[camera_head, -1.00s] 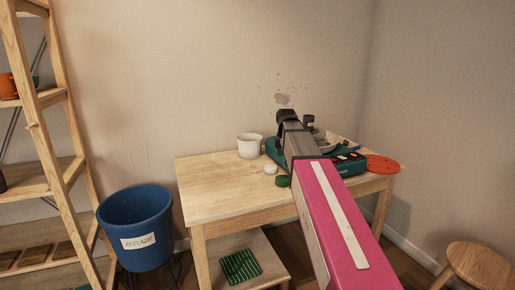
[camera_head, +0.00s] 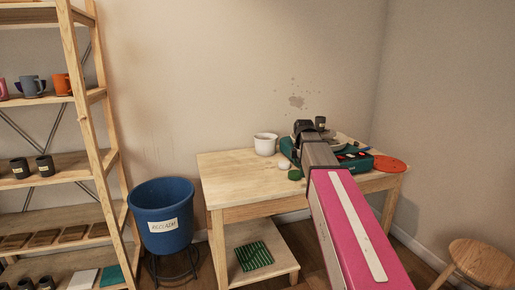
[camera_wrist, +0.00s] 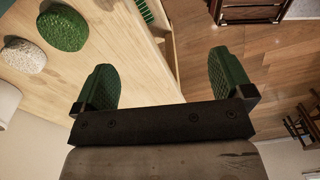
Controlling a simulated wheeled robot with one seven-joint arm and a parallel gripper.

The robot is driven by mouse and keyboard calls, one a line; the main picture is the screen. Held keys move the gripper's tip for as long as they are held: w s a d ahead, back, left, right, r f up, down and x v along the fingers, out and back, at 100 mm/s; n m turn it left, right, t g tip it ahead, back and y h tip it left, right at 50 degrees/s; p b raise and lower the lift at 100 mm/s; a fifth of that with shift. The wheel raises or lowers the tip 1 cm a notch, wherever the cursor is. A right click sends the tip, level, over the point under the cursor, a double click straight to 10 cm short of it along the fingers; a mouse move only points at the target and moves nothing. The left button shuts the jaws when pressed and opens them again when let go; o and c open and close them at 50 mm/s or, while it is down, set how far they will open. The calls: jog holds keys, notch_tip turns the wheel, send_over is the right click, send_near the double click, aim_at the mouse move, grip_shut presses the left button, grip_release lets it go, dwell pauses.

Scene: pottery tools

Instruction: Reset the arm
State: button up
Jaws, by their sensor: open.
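My gripper (camera_wrist: 163,75) is open in the wrist view, with two green ridged pads spread apart and nothing between them. In the head view my pink arm reaches forward from the lower right, and its dark end is over the right part of the wooden table (camera_head: 235,170). The fingers cannot be made out there. In the wrist view a green lump (camera_wrist: 62,30) and a pale lump (camera_wrist: 22,58) lie on the tabletop left of the fingers, apart from them. The right finger is over the floor in that view.
A white pot (camera_head: 265,146), a teal device (camera_head: 356,163) and an orange disc (camera_head: 390,164) are on the table. A blue bucket (camera_head: 165,205) and a shelf (camera_head: 100,150) with mugs stand left. A stool (camera_head: 482,262) is at the right. Bare floor shows between table and stool.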

jog(key=s+f+m, duration=0.9)
jog(key=s+f, duration=0.1)
jog(key=f, duration=0.4)
jog(key=s+f+m, duration=1)
jog(key=f, duration=0.4)
jog(key=shift+s+f, duration=0.15)
jog(key=shift+s, duration=0.25)
jog(key=shift+d, duration=0.1)
